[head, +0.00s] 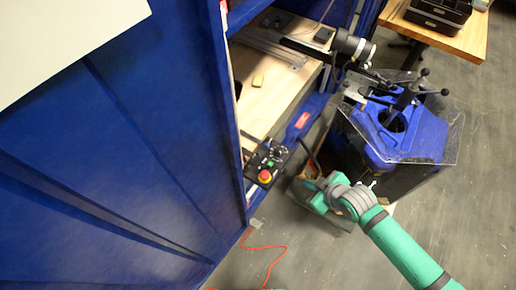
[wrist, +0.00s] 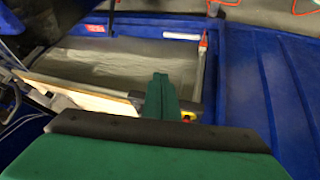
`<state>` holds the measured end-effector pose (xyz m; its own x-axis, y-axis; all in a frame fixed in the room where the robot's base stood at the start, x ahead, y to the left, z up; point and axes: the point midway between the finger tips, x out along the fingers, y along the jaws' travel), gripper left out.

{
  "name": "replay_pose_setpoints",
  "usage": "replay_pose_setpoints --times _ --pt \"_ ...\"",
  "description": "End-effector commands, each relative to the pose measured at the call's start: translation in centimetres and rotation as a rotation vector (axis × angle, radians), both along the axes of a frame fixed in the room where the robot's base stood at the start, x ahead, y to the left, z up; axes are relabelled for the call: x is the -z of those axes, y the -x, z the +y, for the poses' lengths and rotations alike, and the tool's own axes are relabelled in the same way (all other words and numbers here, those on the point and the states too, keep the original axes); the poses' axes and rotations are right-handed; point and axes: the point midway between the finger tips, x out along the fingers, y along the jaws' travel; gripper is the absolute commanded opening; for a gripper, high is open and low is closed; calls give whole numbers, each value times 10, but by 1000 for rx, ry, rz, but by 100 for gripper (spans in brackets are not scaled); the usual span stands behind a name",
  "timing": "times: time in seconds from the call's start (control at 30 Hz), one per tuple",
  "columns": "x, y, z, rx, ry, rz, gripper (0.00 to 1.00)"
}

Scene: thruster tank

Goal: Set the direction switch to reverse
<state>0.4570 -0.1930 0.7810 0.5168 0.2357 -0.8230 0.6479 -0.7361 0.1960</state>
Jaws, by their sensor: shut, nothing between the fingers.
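A small dark control box (head: 265,166) sticks out from the edge of the blue tank frame in the head view. It carries a red stop button on a yellow base (head: 265,175), a green button and dark controls. The direction switch is too small to make out among them, so its setting cannot be told. My gripper (wrist: 160,82) is shut and empty. In the head view it is just right of the box, apart from it, with its fingertips hard to make out. In the wrist view the fingers hide most of the box; a yellow and red bit (wrist: 188,115) shows beside them.
A large blue tank wall (head: 110,150) fills the left. A wooden shelf (head: 270,95) lies behind the box. A blue thruster tank with clear panels (head: 395,135) stands to the right. An orange cable (head: 270,250) lies on the floor. A wooden table (head: 440,35) is at the back right.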

Motion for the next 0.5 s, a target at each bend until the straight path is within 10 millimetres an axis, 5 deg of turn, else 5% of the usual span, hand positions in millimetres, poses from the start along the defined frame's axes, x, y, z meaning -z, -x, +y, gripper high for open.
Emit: replay_pose_setpoints --times 0.2,0.5 --pt "-44 -72 54 -150 -4 60 0" --pt "-104 -120 142 -342 -45 133 0"
